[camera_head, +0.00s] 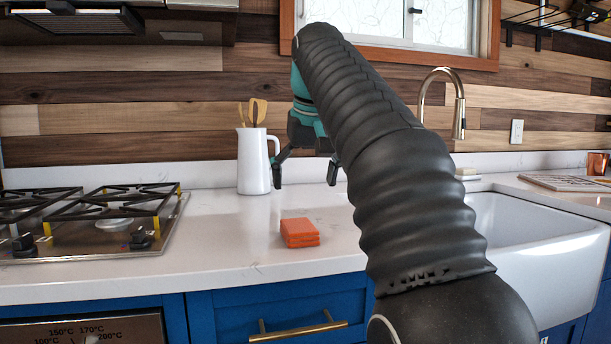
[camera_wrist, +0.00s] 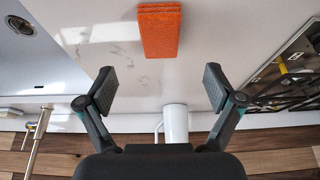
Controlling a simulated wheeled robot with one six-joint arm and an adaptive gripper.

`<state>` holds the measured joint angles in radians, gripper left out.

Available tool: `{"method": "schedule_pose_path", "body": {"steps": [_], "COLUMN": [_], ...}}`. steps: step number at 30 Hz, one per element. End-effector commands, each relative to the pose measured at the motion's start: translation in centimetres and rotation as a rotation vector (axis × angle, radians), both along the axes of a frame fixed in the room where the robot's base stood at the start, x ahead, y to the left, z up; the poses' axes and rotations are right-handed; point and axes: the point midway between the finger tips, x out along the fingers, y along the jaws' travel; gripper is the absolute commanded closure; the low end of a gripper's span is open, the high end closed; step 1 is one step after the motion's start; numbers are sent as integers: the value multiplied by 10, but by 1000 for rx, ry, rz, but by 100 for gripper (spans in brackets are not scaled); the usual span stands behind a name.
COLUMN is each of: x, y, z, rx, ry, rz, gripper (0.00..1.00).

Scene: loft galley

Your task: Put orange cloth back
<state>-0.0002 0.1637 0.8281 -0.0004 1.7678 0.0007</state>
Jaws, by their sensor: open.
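The orange cloth (camera_head: 299,233) is a small folded stack lying flat on the white counter, between the stove and the sink, near the counter's front edge. In the wrist view the cloth (camera_wrist: 160,32) shows at the top middle, beyond my fingertips. My gripper (camera_head: 305,182) is open and empty. It hangs above the counter, and in the head view it appears above the cloth and farther back. Nothing touches the cloth.
A white pitcher (camera_head: 253,162) with wooden utensils stands at the back, left of my gripper. A gas stove (camera_head: 95,222) is at the left. A white sink (camera_head: 520,240) with a tall faucet (camera_head: 459,112) is at the right. The counter (camera_head: 215,235) around the cloth is clear.

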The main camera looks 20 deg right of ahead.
Motion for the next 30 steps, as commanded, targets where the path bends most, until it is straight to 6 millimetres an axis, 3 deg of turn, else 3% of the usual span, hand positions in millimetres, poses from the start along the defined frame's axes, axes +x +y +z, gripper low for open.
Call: {"method": "schedule_pose_path", "body": {"steps": [8,14,23,30], "x": [-4,-18,-76,-134], "y": [0,0,0,0], "z": [7,-3,-64,-141], "rx": [0,0,0,0], "ry": [-1,-7,-39,-65], "rz": [0,0,0,0], "gripper": [8,8,8,8]}}
